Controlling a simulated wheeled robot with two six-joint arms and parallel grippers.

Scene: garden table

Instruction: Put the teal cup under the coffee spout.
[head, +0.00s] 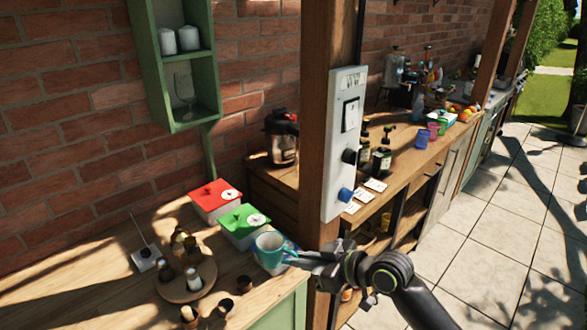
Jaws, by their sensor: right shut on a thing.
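A dark coffee maker or kettle with a glass body (282,138) stands further back beside the wooden post. No coffee spout can be made out clearly. My left gripper is not in view.
A red-lidded box (215,198) and a green-lidded box (243,224) stand left of the cup. A round wooden tray (187,281) holds small bottles. The wooden post (313,110) with a white knobbed panel (343,150) rises close behind my right gripper. Bare counter lies at the left.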

